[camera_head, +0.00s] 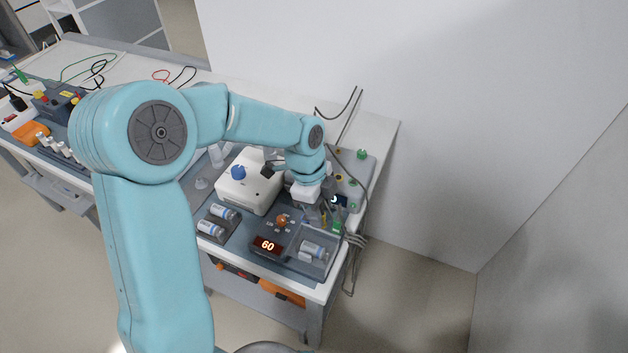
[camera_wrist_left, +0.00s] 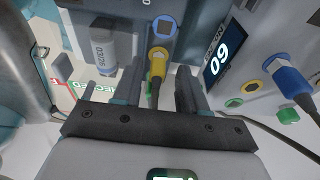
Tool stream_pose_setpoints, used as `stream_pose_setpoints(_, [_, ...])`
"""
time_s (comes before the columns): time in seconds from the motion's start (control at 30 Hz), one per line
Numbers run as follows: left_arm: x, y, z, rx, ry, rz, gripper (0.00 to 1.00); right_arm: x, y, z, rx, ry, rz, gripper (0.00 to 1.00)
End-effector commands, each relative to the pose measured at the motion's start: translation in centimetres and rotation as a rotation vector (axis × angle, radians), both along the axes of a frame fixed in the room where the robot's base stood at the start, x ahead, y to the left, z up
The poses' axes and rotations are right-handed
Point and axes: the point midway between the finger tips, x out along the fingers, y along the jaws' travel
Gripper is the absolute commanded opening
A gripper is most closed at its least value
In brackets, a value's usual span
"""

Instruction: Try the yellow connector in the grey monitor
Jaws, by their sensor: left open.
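The yellow connector (camera_wrist_left: 157,66) shows in the left wrist view, below a blue-ringed socket (camera_wrist_left: 163,28) on a grey housing; I cannot tell whether it is seated. My left gripper (camera_wrist_left: 158,90) is open, its dark fingers on either side of the connector and its cable, apart from it as far as I can see. In the head view the left gripper (camera_head: 312,212) points down at the right end of the bench. The grey monitor (camera_head: 350,166) lies there, partly hidden by my wrist.
A blue connector (camera_wrist_left: 291,80) and a yellow-ringed socket (camera_wrist_left: 250,87) are on the light grey face. A white box with a blue knob (camera_head: 238,172), a dark unit with a red 60 display (camera_head: 268,246) and canisters (camera_head: 210,228) stand close by. Cables hang around the monitor.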

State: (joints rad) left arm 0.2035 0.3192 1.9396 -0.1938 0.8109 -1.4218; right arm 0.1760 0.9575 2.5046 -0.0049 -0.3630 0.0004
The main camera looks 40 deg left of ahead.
Motion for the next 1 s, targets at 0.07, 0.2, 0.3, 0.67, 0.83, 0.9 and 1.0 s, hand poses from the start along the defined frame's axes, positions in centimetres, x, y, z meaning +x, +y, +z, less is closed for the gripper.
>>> stream_pose_setpoints(0.07, [-0.1, 0.4, 2.2, 0.001, -0.003, 0.002, 0.5, 0.0, 0.0, 0.3, 0.0, 0.0, 0.0, 0.48])
stream_pose_setpoints(0.2, [-0.2, 1.2, 6.1, 0.001, -0.007, 0.002, 0.5, 0.0, 0.0, 0.6, 0.0, 0.0, 0.0, 0.48])
stream_pose_setpoints(0.3, [-0.3, 1.7, 8.6, 0.001, -0.007, 0.001, 0.5, 0.0, 0.0, 0.9, 0.0, 0.0, 0.0, 0.48])
stream_pose_setpoints(0.67, [-0.5, 2.8, 13.9, 0.0, -0.005, 0.002, 0.5, 0.0, 0.0, 1.3, 0.0, 0.0, 0.0, 0.48])
stream_pose_setpoints(0.83, [-0.5, 2.8, 14.2, 0.0, -0.004, 0.002, 0.5, 0.0, 0.0, 1.3, 0.0, 0.0, 0.0, 0.48])
stream_pose_setpoints(0.9, [-0.5, 2.8, 14.2, 0.0, -0.004, 0.002, 0.5, 0.0, 0.0, 1.3, 0.0, 0.0, 0.0, 0.48])
stream_pose_setpoints(1.0, [-0.5, 2.8, 14.2, 0.0, -0.004, 0.002, 0.5, 0.0, 0.0, 1.3, 0.0, 0.0, 0.0, 0.48])
